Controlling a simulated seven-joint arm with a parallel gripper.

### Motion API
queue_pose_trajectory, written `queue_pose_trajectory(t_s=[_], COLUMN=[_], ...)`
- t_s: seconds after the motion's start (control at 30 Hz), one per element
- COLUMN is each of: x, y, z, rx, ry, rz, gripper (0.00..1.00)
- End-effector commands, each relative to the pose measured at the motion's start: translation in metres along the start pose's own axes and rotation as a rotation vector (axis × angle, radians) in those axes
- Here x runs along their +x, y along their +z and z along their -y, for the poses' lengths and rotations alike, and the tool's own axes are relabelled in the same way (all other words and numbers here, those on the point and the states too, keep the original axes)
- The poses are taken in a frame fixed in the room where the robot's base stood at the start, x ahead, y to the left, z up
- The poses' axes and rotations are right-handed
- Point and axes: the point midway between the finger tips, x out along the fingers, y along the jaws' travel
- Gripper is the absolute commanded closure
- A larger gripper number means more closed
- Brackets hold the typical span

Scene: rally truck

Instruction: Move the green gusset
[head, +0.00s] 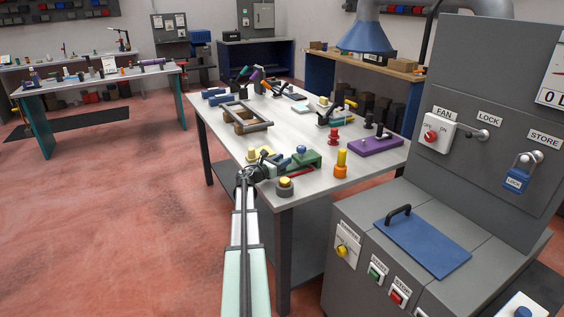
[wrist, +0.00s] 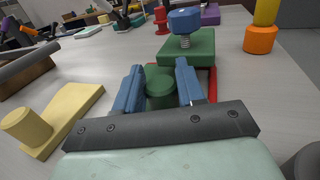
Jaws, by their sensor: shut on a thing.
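The green gusset (wrist: 187,47) shows in the wrist view as a flat green block with a round green peg (wrist: 160,88) on the near side. My gripper (wrist: 158,84) has its blue fingers shut on that peg, one on each side. A blue knob on a spring (wrist: 184,21) stands on top of the block. In the head view the green gusset (head: 309,160) is at the table's near corner, and my gripper (head: 262,172) reaches it from the near left. The peg's lower part and the block's underside are hidden.
A red piece (wrist: 212,82) lies along the gusset's right side. A yellow plate with a peg (wrist: 66,115) lies to the left. A wooden frame (head: 246,118) lies farther back.

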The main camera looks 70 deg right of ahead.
Motion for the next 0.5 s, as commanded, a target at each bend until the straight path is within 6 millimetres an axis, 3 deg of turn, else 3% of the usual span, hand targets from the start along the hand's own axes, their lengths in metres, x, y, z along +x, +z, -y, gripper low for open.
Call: queue_pose_trajectory(t_s=[0.5], x=[-0.005], y=[0.0], z=[0.015], rx=[0.0], ry=[-0.001], rz=[0.0], gripper=[1.0])
